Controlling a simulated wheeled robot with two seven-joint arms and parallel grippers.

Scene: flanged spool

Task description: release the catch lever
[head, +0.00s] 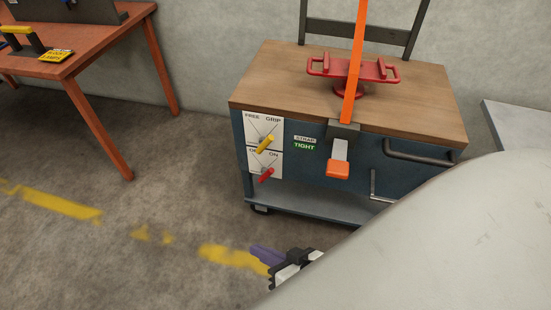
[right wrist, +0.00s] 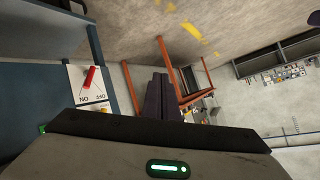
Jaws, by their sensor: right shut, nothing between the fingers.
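An orange strap (head: 357,55) runs down over a wooden-topped cart (head: 270,85) into a dark buckle on its front edge. A short metal lever with an orange end (head: 338,170) hangs from that buckle; I take it for the catch lever. A sign beside it reads STRAP TIGHT (head: 304,142). My right gripper (head: 262,256), with dark purple fingers, is below and in front of the cart, apart from the lever. In the right wrist view its fingers (right wrist: 163,97) are together and empty. The lever is not visible there. My left gripper is not in view.
A yellow FREE/GRIP handle (head: 266,144) and a red OFF/ON handle (head: 266,175) sit left of the lever. The red handle (right wrist: 90,77) also shows in the right wrist view. A red flanged holder (head: 352,75) stands on top. An orange table (head: 100,42) is at left. Floor between is clear.

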